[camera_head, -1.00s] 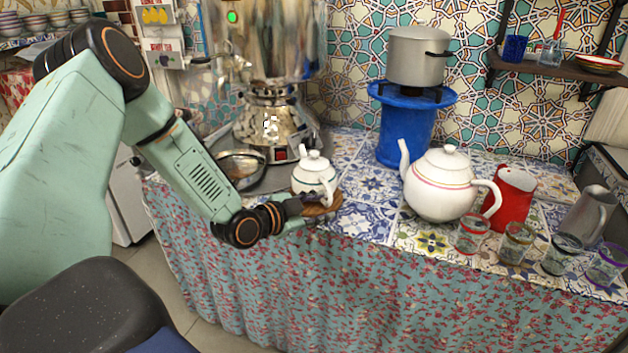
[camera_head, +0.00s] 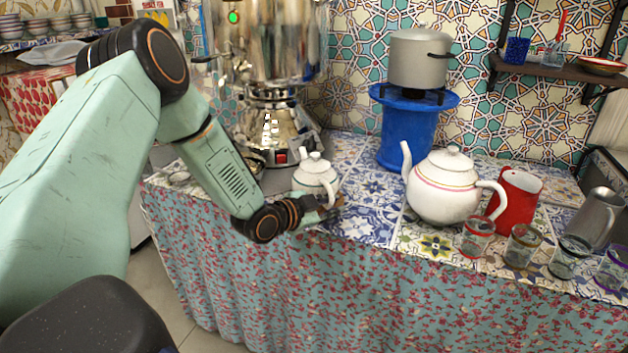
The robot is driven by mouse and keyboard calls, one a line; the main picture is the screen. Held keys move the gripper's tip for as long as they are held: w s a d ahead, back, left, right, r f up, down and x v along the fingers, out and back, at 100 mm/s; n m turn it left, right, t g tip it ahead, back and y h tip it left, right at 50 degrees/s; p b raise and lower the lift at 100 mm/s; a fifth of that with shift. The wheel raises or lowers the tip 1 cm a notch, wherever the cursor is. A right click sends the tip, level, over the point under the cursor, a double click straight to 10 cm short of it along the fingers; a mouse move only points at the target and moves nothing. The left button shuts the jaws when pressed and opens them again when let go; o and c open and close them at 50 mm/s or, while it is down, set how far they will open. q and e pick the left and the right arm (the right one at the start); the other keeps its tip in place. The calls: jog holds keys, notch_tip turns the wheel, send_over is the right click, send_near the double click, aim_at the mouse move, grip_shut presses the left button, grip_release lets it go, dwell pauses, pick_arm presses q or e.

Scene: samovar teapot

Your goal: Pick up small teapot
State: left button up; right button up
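The small white teapot (camera_head: 315,174) stands upright on the tiled counter, in front of the samovar. It has a lid with a knob and a handle on its right side. My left gripper (camera_head: 327,211) is low in front of the teapot, at the counter's front edge, and overlaps its lower part in the view. Its fingers are small and partly hidden, so I cannot tell whether they are open or touch the teapot. My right gripper is not in view.
The large metal samovar (camera_head: 265,45) stands behind the small teapot. A big white teapot (camera_head: 440,190), a red jug (camera_head: 516,198), a metal pitcher (camera_head: 597,215) and several glasses stand to the right. A pot (camera_head: 417,60) sits on a blue stand (camera_head: 405,135). Bare tiles lie right of the small teapot.

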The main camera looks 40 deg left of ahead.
pick_arm(q)
jog(key=shift+s+a, duration=0.15)
grip_shut()
jog(key=shift+r, duration=0.1)
jog(key=shift+r, duration=0.15)
dwell(0.4)
jog(key=shift+w+r+p, duration=0.2)
jog(key=shift+r+p, duration=0.15)
jog(key=shift+r, duration=0.2)
jog(key=shift+r+p, duration=1.75)
jog(key=shift+r, duration=2.5)
